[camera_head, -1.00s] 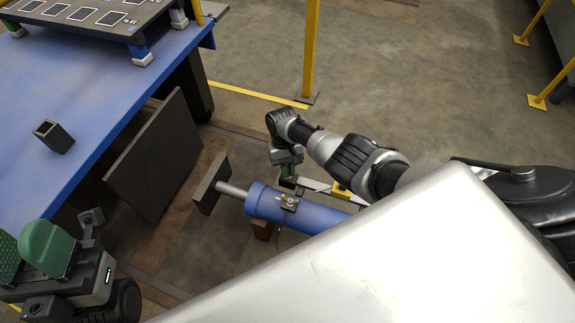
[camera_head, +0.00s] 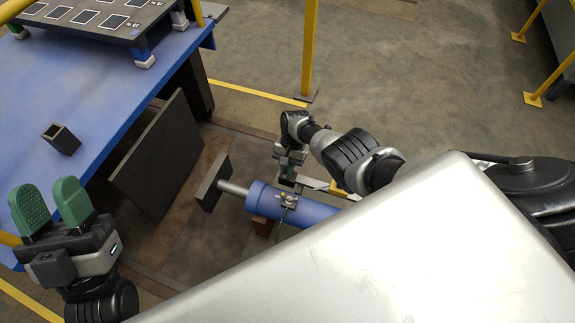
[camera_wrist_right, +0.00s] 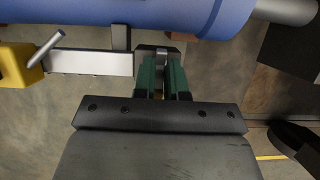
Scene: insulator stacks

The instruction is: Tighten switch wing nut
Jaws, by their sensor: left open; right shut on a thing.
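A blue cylinder (camera_head: 310,211) lies low beside the blue table. A small clamp fitting with a brass-coloured part (camera_head: 288,201) sits on it; I cannot tell if that part is the wing nut. My right gripper (camera_head: 287,181) is beside the cylinder. In the right wrist view its green fingers (camera_wrist_right: 163,77) are shut on a small grey metal piece (camera_wrist_right: 154,51) at the end of a flat silver bar (camera_wrist_right: 92,62). The fingers hide part of this piece. My left gripper (camera_head: 50,207) is open and empty, green fingers pointing up, at the table's near edge.
A yellow block (camera_wrist_right: 18,66) with a silver rod is at the bar's other end. A dark plate (camera_head: 214,182) is on the cylinder's rod end. The blue table (camera_head: 75,100) carries a small dark square tube (camera_head: 61,139). A yellow post (camera_head: 310,50) stands behind.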

